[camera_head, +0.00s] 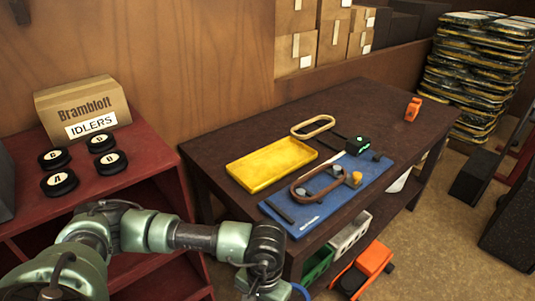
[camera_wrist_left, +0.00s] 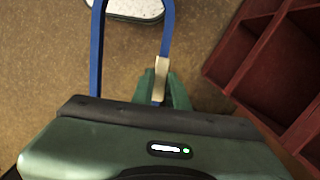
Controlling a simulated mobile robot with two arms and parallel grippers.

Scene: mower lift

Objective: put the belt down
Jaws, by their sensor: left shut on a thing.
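A blue belt (camera_wrist_left: 168,30) hangs as a loop from my left gripper (camera_wrist_left: 162,84) in the left wrist view, above the brown floor. The gripper's green fingers are shut on it, with a pale piece of the belt between them. In the head view my left arm comes in from the left and ends low in the middle, in front of the table. A small blue part of the belt (camera_head: 300,291) shows at the bottom edge; the fingertips are not clear there. My right gripper is in neither view.
A dark table (camera_head: 370,105) holds a yellow tray (camera_head: 270,164), a tan loop (camera_head: 312,118), and a blue mat (camera_head: 300,222) with a brown loop (camera_head: 318,173) and tools. A red shelf (camera_head: 140,150) bears several black idlers and a box (camera_head: 85,105). Bins and an orange machine (camera_head: 372,260) stand low.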

